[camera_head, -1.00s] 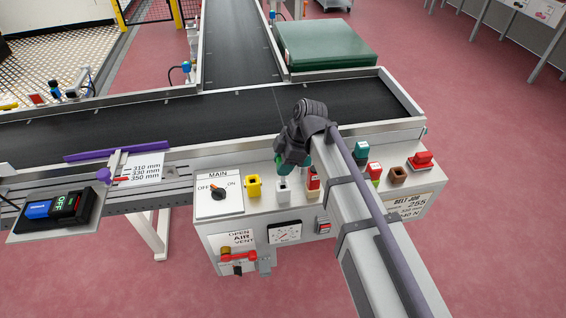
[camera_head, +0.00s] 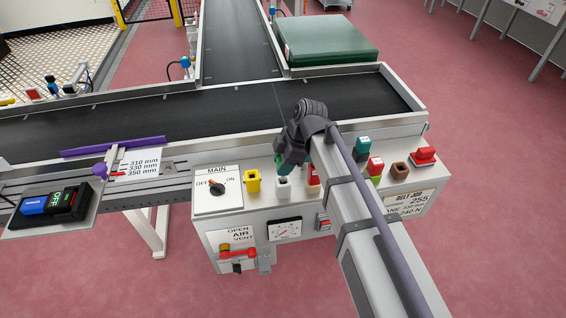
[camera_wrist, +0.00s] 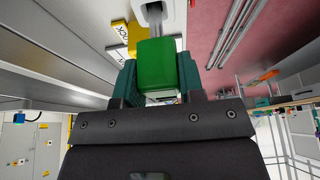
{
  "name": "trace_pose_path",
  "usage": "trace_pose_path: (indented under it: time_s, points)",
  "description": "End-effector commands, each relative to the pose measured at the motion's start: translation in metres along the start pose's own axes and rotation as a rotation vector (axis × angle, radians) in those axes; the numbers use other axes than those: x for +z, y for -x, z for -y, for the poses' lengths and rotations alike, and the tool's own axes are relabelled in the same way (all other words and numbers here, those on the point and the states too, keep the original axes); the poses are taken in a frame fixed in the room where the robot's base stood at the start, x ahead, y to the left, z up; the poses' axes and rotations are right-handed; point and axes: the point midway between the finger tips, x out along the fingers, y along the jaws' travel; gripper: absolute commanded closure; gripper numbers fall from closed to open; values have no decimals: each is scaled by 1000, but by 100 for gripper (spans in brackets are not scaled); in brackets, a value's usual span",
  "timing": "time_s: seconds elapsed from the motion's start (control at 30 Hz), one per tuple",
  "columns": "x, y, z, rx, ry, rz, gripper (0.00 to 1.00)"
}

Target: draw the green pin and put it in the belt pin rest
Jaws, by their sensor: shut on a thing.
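My gripper (camera_wrist: 157,82) is shut on the green pin (camera_wrist: 157,66), with a dark teal finger on each side of its block-shaped head. In the head view my gripper (camera_head: 287,163) hangs over the pale socket block (camera_head: 283,187), and a bit of green shows at its tip. In the wrist view a metal shank runs from the green head towards the dark hole of the pale socket (camera_wrist: 152,12). I cannot tell whether the shank's tip is inside it. No label that I can read marks the belt pin rest; a brown open-topped holder (camera_head: 400,170) stands at the panel's right.
A yellow block (camera_head: 253,181) stands just left of the pale socket. Right of my arm are a teal-topped block (camera_head: 363,147), a red-topped block (camera_head: 375,166) and a red button (camera_head: 424,155). The conveyor belt (camera_head: 220,112) behind is empty.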

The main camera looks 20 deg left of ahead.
Motion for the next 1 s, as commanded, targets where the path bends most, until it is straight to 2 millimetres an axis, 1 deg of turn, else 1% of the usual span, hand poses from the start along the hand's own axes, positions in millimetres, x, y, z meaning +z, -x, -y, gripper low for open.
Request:
trace_pose_path:
  time_s: [1.0]
  points:
    - [12, -30, 0, 0, 0, 0, 90]
